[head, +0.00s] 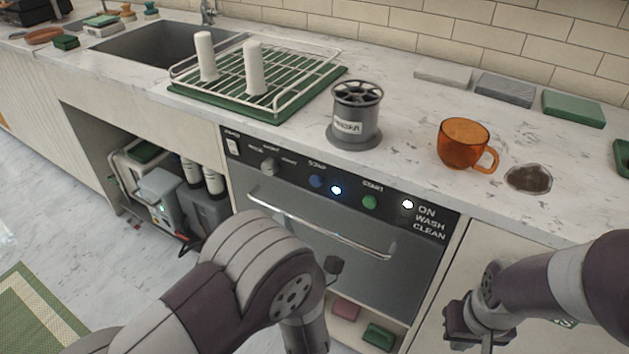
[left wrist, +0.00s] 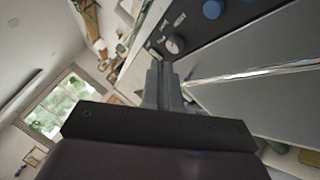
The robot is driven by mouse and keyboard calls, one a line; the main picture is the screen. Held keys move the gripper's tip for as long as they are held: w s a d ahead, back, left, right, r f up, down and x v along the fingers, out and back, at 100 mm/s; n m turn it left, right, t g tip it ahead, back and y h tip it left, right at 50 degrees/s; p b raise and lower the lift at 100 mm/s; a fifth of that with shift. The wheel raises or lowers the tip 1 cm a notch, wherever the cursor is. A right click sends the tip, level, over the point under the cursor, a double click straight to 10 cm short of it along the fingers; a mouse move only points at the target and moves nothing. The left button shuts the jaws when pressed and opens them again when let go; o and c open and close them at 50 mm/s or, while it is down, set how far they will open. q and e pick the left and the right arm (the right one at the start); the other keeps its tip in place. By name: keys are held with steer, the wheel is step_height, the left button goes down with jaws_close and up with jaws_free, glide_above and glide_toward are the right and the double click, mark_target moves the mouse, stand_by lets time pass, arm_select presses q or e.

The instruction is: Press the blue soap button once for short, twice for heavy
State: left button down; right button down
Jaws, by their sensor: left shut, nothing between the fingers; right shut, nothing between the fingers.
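The blue soap button (head: 316,181) sits on the dishwasher's dark control panel, under the SOAP label. A small bluish-white light (head: 336,190) glows just right of it. The button also shows at the top of the left wrist view (left wrist: 212,9). My left gripper (head: 333,265) is in front of the dishwasher door, below the panel and apart from the button; my arm hides most of it. In the left wrist view its fingers (left wrist: 165,75) are together and empty. My right gripper (head: 468,325) is shut and empty, low at the right, away from the panel.
The panel also carries a grey knob (head: 268,166), a green start button (head: 369,201) and a lit ON light (head: 407,204). A door handle bar (head: 320,225) sticks out below. An orange cup (head: 463,143) and grey holder (head: 355,115) stand on the counter above.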

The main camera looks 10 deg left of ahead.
mark_target(315, 182)
arm_select(q)
steer(key=w+d+b, duration=0.2)
steer(key=w+d, duration=0.1)
steer(key=w, duration=0.5)
steer(key=shift+w, duration=0.2)
stand_by(0.3)
stand_by(1.9)
steer(key=shift+w+d+b, duration=0.15)
steer(key=shift+w+b, duration=0.25)
steer(key=shift+b, duration=0.05)
